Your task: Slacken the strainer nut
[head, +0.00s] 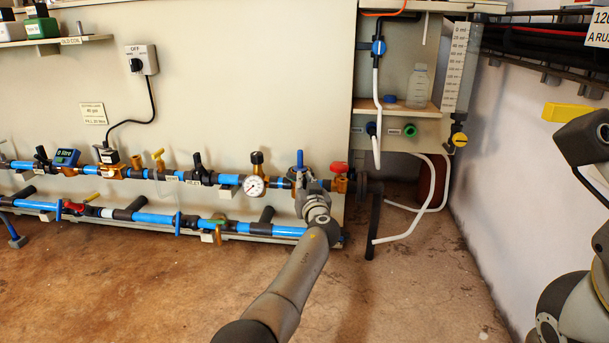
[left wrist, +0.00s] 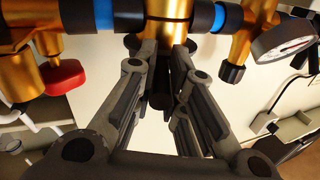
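In the head view my left gripper (head: 308,184) is at the right part of the upper pipe line, between the pressure gauge (head: 253,186) and the red-handled valve (head: 338,168). It covers most of the fitting there. In the left wrist view a brass fitting (left wrist: 167,30), which looks like the strainer, sits between blue pipe pieces. A dark cylindrical part, possibly its nut (left wrist: 158,85), lies between the two fingers of my left gripper (left wrist: 162,52). The fingers stand apart, with pale gaps beside the dark part. Contact at the tips is unclear. My right gripper does not clearly show.
The red handle (left wrist: 62,78) and gauge (left wrist: 285,40) flank the fitting closely. A lower pipe line (head: 155,218) runs beneath. Hoses (head: 405,225) hang at right below a shelf with a bottle (head: 418,88). The floor in front is clear.

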